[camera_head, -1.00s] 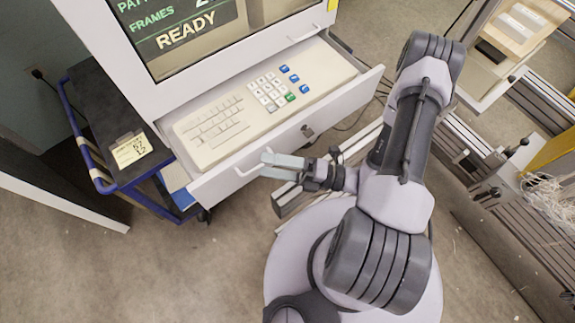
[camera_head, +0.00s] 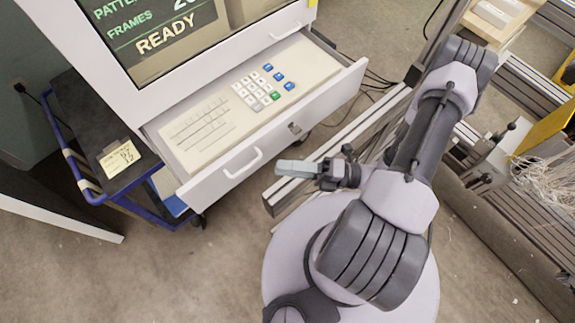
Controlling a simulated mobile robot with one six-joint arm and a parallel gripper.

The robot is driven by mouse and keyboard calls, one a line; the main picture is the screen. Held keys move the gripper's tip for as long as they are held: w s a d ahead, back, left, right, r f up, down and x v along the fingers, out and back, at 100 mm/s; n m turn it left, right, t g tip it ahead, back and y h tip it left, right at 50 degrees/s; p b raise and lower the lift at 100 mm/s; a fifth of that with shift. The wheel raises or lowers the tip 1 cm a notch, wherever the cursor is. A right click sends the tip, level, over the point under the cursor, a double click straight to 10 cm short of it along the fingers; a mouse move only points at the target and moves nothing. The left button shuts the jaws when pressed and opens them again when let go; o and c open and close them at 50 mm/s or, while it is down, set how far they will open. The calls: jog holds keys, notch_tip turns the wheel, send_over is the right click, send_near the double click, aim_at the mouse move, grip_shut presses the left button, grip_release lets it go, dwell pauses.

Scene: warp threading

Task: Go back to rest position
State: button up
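My gripper (camera_head: 297,168) is to the right of the handle (camera_head: 243,164) of an open drawer and apart from it. Its fingers point left, and seen from the side they look close together; I cannot tell whether there is a gap between them. Nothing shows held in them. The drawer (camera_head: 225,178) is pulled out of a white cabinet and holds a keyboard panel (camera_head: 210,133) with blue, white and green keys. My arm is folded above my round base.
The cabinet's screen (camera_head: 150,30) reads READY. A blue cart (camera_head: 95,192) with a dark top and a yellow label (camera_head: 118,158) stands at left. Metal rails and a frame with pale threads (camera_head: 548,178) are at right. The floor at lower left is clear.

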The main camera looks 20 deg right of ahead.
notch_tip(320, 180, up, 24)
jog(key=s+a+n+g+h+b, duration=0.1)
jog(key=n+h, duration=0.6)
jog(key=n, duration=1)
jog(key=s+a+n+g+h, duration=0.1)
jog(key=n+h, duration=0.7)
jog(key=n, duration=1)
jog(key=shift+s+a+r+n+g+b, duration=0.15)
jog(key=shift+a+n+g+b, duration=0.15)
jog(key=shift+g, duration=0.2)
